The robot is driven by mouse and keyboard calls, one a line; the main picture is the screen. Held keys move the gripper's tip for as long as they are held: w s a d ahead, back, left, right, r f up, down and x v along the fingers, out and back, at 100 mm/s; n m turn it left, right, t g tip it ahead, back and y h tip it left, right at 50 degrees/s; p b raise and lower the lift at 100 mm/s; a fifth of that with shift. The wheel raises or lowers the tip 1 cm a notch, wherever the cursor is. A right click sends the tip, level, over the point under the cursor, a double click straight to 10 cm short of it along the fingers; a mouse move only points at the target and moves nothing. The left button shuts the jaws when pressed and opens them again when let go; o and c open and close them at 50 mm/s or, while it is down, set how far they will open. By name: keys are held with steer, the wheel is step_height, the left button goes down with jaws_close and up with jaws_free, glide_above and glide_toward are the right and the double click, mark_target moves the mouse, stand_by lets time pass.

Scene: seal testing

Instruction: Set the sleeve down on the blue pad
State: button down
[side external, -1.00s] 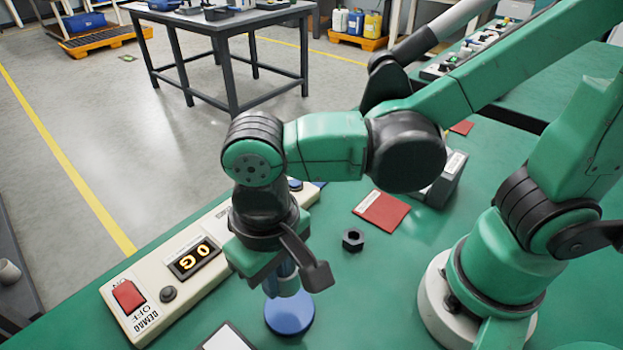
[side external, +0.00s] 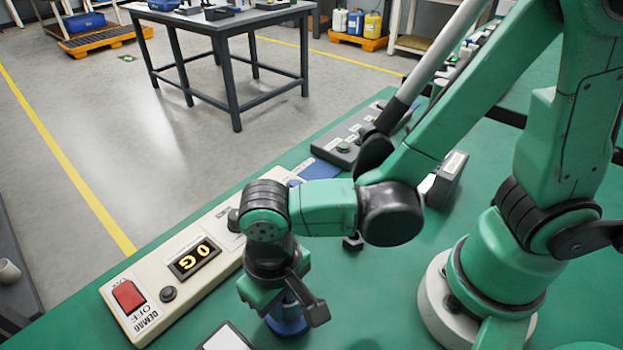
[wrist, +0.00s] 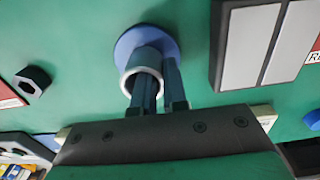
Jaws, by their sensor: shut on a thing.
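The sleeve, a short pale grey ring (wrist: 127,82), is in my gripper. In the wrist view one dark finger of my gripper (wrist: 158,98) passes into its opening and the other lies against its outside on the right. The round blue pad (wrist: 125,45) shows just behind the sleeve. In the side external view the pad (side external: 288,328) is directly under my gripper (side external: 293,307), which hides most of it and of the sleeve. The sleeve is at or just above the pad; I cannot tell whether it touches.
A cream control box (side external: 150,300) with a lit display lies left of my gripper. A dark-framed panel (wrist: 245,50) lies right of the pad.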

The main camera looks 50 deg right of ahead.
steer(key=c, duration=0.9)
jaws_free()
steer(key=shift+f, duration=0.1)
step_height(320, 180, up, 12)
steer(key=w+d+t, duration=0.2)
steer(key=d, duration=0.3)
steer(key=w+d+t, duration=0.2)
steer(key=d, duration=0.4)
steer(key=w+d+t, duration=0.2)
steer(key=d+t, duration=0.1)
steer(key=d, duration=0.3)
steer(key=shift+w+d+f, duration=0.15)
steer(key=shift+w+f, duration=0.05)
steer(key=shift+w, duration=0.15)
